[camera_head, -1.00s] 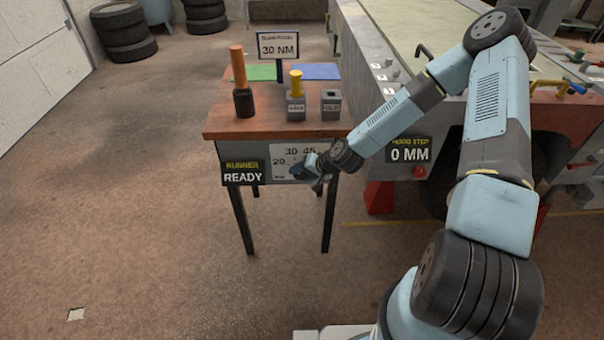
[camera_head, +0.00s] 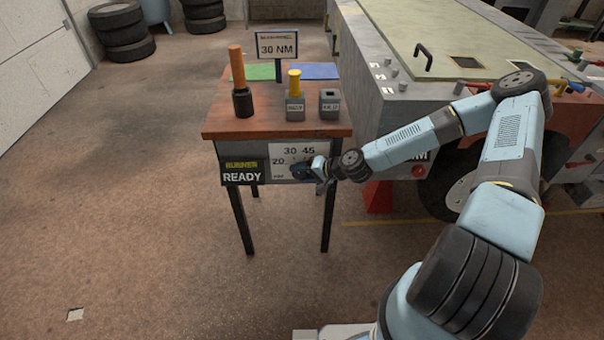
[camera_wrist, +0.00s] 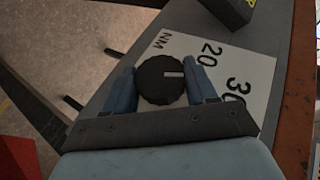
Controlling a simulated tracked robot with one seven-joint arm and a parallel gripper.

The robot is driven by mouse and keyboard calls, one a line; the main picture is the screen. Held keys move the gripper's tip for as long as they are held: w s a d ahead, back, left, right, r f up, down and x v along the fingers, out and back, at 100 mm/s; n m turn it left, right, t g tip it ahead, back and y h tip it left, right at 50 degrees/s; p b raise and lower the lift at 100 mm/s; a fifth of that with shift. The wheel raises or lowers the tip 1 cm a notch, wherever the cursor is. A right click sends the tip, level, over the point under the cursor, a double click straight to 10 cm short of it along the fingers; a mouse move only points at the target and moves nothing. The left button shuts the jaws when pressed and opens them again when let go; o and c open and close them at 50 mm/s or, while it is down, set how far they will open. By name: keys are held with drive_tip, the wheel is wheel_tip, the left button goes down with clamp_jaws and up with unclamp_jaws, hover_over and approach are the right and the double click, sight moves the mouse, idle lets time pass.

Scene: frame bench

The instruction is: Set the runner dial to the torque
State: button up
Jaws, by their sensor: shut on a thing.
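The runner dial is a round black knob with a white pointer line, in the middle of the wrist view (camera_wrist: 160,80). It sits on a white plate (camera_wrist: 240,68) marked NM, 20 and 30; in the head view the plate (camera_head: 305,152) also shows 45. The pointer line lies toward the right in the wrist view, not clearly at a number. My gripper (camera_wrist: 163,88) is shut on the dial, one blue finger on each side. In the head view my gripper (camera_head: 318,170) hides much of the dial. A sign (camera_head: 277,48) on the bench reads 30 NM.
The wooden bench (camera_head: 225,128) carries an orange-handled tool (camera_head: 240,80), a grey block with a yellow-topped piece (camera_head: 295,97) and another grey block (camera_head: 330,104). A display (camera_head: 243,172) reads RUNNER READY. A large grey machine stands to the right.

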drive_tip(key=shift+d+f, duration=0.15)
drive_tip(key=shift+f, duration=0.05)
drive_tip(key=o, duration=1.1)
drive_tip(key=shift+r, duration=0.1)
drive_tip(key=shift+c, duration=0.2)
drive_tip(key=v, duration=1.3)
drive_tip(key=shift+d, duration=0.3)
drive_tip(key=shift+s, duration=0.2)
